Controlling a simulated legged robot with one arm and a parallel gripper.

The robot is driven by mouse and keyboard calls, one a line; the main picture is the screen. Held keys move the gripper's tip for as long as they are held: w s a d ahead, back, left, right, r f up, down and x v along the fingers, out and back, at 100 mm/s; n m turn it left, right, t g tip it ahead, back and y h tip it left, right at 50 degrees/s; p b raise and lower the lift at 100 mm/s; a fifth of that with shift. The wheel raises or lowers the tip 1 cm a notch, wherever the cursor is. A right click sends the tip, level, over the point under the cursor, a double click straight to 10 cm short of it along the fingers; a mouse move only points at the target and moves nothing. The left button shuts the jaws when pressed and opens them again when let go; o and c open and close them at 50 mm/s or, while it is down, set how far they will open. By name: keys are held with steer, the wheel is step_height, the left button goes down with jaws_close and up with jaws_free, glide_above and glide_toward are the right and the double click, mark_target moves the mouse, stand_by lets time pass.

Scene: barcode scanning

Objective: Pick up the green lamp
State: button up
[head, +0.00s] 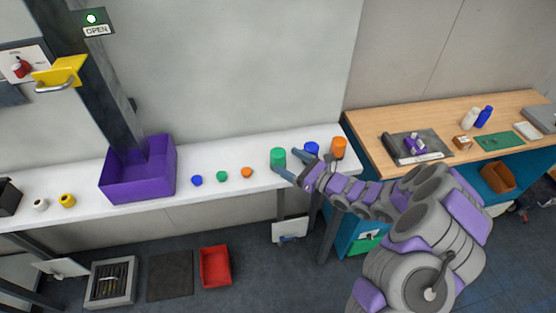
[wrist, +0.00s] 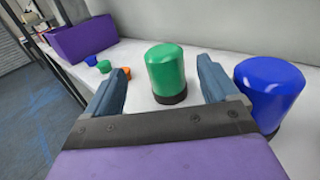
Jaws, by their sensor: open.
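The green lamp (head: 278,158) is a short upright cylinder with a dark base, standing on the white bench. It also shows in the wrist view (wrist: 167,72). My gripper (head: 286,165) is open and close to the lamp. In the wrist view my gripper (wrist: 160,88) has one finger to the left of the lamp and one to the right, with the lamp between or just beyond the fingertips. Gaps show on both sides, and the lamp rests on the bench.
A blue lamp (wrist: 268,88) stands close beside the right finger. An orange lamp (head: 339,147) stands beyond it. Small blue (head: 197,180), green (head: 222,176) and orange (head: 247,172) pieces lie left, before a purple bin (head: 140,183). A wooden table (head: 372,147) adjoins at right.

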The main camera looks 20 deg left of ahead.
mark_target(285, 158)
steer(key=x, duration=0.2)
steer(key=b+x, duration=0.1)
steer(key=x, duration=0.1)
steer(key=shift+w+a+f, duration=0.1)
steer(key=shift+w+f, duration=0.05)
steer(key=shift+w, duration=0.2)
steer(key=shift+a, duration=0.4)
steer(key=shift+w, duration=0.1)
steer(key=shift+d, duration=0.1)
steer(key=c, duration=1.1)
